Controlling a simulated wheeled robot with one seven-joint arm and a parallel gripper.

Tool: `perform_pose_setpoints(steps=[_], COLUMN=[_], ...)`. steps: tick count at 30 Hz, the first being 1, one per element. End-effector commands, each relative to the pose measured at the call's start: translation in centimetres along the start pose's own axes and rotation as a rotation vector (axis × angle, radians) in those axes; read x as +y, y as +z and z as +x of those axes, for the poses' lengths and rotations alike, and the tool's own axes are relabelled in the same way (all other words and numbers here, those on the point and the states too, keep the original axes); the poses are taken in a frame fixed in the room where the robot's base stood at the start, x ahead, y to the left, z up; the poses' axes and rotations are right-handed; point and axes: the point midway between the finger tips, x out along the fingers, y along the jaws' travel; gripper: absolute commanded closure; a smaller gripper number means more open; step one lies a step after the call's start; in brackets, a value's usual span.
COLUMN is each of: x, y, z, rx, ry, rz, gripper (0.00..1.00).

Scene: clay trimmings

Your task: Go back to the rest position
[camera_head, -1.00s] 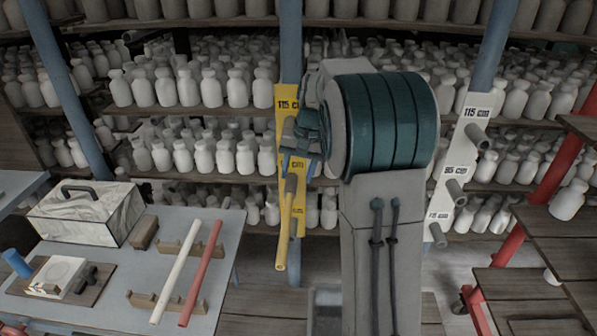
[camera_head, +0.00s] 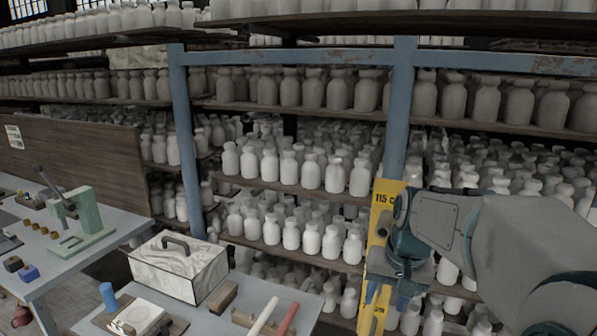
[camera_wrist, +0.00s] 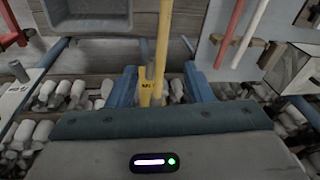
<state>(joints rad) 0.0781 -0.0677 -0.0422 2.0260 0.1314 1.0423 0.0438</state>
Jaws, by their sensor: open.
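My gripper (camera_head: 405,285) is open at the lower right of the head view, in front of a yellow board marked 115 (camera_head: 383,193) on a blue post. In the wrist view its two blue fingers (camera_wrist: 161,88) stand apart. A yellow rod (camera_wrist: 161,40) shows in the gap between them, along with part of the yellow board (camera_wrist: 143,72). The fingers are not shut on either; I cannot tell how far beyond the fingertips they are. My forearm hides part of the board and the shelves behind.
Shelves of white bottles (camera_head: 310,170) fill the back, with blue posts (camera_head: 180,130). At the lower left a table holds a marbled box (camera_head: 165,270), a white rod (camera_head: 262,316) and a red rod (camera_head: 288,318). A green press (camera_head: 88,212) stands on another table.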

Motion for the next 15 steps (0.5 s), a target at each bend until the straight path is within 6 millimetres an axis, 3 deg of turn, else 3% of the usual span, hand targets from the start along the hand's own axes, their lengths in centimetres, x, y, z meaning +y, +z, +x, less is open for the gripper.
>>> perform_pose_setpoints(steps=[3, 9, 15], x=[-0.1, 0.3, 1.0], y=[4.2, 10.5, 14.5], z=[-0.6, -0.3, 0.6], rx=[0.036, 0.092, 0.130], ry=[0.017, 0.050, 0.075], rz=[-0.059, -0.157, -0.223], gripper=[0.54, 0.54, 0.54])
